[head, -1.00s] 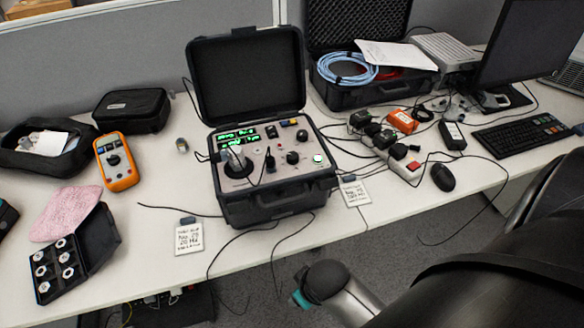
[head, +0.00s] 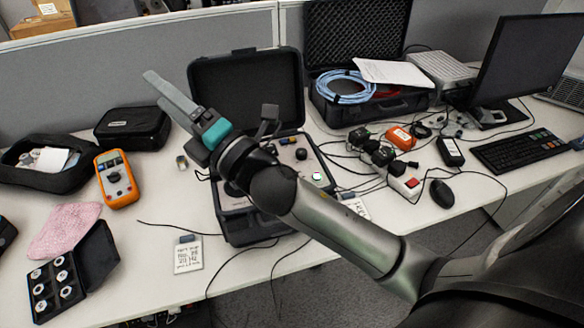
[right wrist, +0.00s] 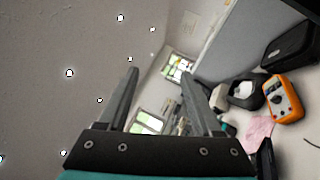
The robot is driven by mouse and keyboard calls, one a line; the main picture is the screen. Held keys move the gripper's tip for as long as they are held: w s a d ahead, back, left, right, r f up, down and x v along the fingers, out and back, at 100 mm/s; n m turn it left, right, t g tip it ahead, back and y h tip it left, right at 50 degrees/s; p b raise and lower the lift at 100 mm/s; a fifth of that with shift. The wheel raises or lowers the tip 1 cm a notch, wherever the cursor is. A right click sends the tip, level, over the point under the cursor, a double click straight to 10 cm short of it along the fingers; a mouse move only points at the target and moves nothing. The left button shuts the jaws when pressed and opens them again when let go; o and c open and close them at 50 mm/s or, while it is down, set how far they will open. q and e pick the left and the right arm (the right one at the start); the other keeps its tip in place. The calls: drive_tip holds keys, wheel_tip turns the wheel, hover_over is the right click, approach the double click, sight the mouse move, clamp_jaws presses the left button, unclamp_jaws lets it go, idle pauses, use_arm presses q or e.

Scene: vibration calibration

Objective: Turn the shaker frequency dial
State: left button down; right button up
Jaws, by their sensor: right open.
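The shaker unit sits in an open black case (head: 247,78) in the middle of the desk. Its grey panel (head: 312,170) is largely covered by my right arm in the head view. A small black knob (head: 301,154) shows on the panel's uncovered right part; I cannot tell whether it is the frequency dial. The display is hidden. My right gripper (head: 158,90) is open and empty, raised above the desk left of the open lid, fingers pointing up and left. The right wrist view also shows its fingers apart (right wrist: 160,64), nothing between them. My left gripper is not in view.
An orange multimeter (head: 117,179), a black pouch (head: 133,128), a pink cloth (head: 64,229) and a black box of round pieces (head: 57,282) lie left. A label card (head: 188,255) lies in front. Cables, a mouse (head: 442,193) and a keyboard (head: 520,149) are right.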

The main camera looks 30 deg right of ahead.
drive_tip(key=s+a+r+n+g+y, duration=0.25)
drive_tip(key=a+n+g+y, duration=0.6)
drive_tip(key=n, duration=0.85)
wheel_tip(320, 180, down, 8)
drive_tip(key=s+n+g+h, duration=0.2)
drive_tip(key=n+g, duration=0.7)
drive_tip(key=n, duration=0.4)
drive_tip(key=w+d+f+n+g+h, duration=0.1)
drive_tip(key=w+d+f+n+h, duration=0.15)
drive_tip(key=d+h, duration=0.35)
drive_tip(key=w+d+f+n+h, duration=0.1)
drive_tip(key=d+f+n+h, duration=0.25)
drive_tip(key=d, duration=0.45)
drive_tip(key=s+d+r+g+h, duration=0.15)
drive_tip(key=d+h, duration=0.45)
drive_tip(key=d, duration=0.9)
drive_tip(key=f, duration=1)
drive_tip(key=f+b, duration=0.1)
drive_tip(key=f, duration=0.4)
drive_tip(key=shift+w, duration=0.25)
drive_tip(key=shift+r, duration=0.1)
clamp_jaws()
